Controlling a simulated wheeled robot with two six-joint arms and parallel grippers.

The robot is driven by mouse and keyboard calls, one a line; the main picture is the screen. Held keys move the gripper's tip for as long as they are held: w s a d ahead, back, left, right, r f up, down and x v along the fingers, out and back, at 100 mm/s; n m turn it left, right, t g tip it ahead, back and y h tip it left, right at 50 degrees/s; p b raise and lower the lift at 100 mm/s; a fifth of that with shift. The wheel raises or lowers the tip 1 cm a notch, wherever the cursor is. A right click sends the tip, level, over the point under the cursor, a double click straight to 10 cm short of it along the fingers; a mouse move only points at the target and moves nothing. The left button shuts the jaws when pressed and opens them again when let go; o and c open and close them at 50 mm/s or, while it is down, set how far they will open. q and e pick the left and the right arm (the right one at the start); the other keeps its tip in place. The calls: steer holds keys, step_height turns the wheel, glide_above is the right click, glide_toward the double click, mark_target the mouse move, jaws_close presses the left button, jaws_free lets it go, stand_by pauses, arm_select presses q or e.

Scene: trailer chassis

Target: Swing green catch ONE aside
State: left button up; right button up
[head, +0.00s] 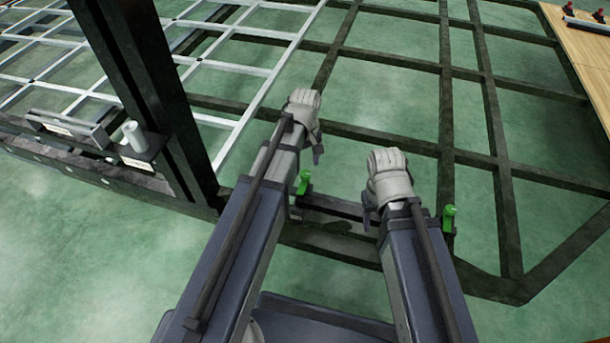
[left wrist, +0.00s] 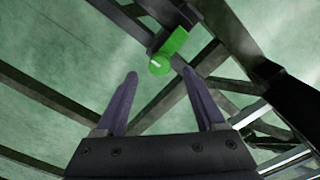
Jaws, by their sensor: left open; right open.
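Two green catches show in the head view: a left one (head: 303,182) beside my left forearm and a right one (head: 449,220) beside my right forearm. I cannot read a number on either. In the left wrist view one green catch (left wrist: 172,48) with a pale mark on its round end lies just beyond the fingertips, roughly in line with the gap. My left gripper (head: 318,152) is open and empty there, its fingers (left wrist: 160,76) apart. My right gripper (head: 368,215) hangs near the dark front rail between the catches, mostly hidden by its own wrist; nothing shows in it.
The dark chassis frame (head: 400,140) of crossing beams spreads ahead, with green floor showing through. A thick dark post (head: 150,90) rises at left. A white cylinder (head: 134,136) stands on a bracket beside it. A wooden board (head: 585,50) is at far right.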

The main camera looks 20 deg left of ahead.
mark_target(305, 173)
arm_select(q)
step_height(305, 173, down, 4)
steer(key=b, duration=0.3)
steer(key=shift+f, duration=0.1)
steer(key=shift+c, duration=0.3)
jaws_close()
